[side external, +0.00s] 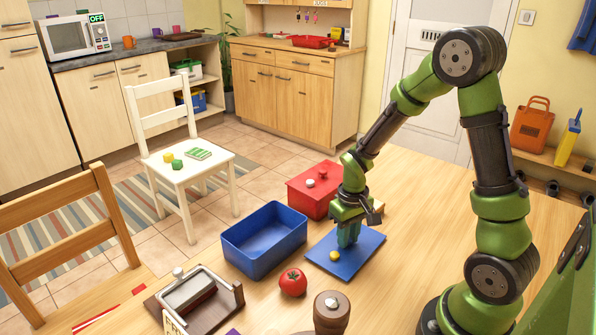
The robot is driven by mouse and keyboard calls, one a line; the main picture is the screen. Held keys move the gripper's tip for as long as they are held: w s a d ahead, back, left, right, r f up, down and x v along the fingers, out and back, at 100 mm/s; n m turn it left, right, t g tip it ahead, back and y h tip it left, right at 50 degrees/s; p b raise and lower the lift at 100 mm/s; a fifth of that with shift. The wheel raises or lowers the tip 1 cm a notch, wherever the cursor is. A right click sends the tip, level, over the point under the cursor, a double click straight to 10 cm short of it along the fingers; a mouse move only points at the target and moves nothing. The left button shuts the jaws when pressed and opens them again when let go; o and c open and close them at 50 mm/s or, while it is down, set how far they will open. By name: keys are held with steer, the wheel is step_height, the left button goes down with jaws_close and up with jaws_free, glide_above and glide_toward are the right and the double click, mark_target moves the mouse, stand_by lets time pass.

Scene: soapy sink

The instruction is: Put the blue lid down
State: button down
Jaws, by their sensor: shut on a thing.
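The blue lid (362,257) is a flat blue plate with a yellow round spot or knob (334,255) on its top. It is level, to the right of the open blue box (264,256). My gripper (348,240) points down at the middle of the lid, with its fingers closed on the lid. The fingers hide the part they grip. I cannot tell whether the lid's underside touches the table or is slightly above it. The blue box looks empty from here.
A red lidded box (306,199) stands behind my gripper. A tomato (293,282), a dark-based holder (195,299) and a brown round-topped object (331,310) are in front. The wooden table (428,215) is clear to the right of the lid. A white chair (190,172) stands beyond.

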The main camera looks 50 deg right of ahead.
steer(key=shift+f, duration=0.15)
steer(key=c, duration=1)
jaws_free()
steer(key=shift+o, duration=0.2)
step_height(320, 180, up, 12)
steer(key=s+a+r+t+y, duration=0.2)
steer(key=s+a+r+t, duration=0.5)
steer(key=a+r, duration=0.4)
steer(key=shift+s+a, duration=0.15)
steer(key=shift+s, duration=0.15)
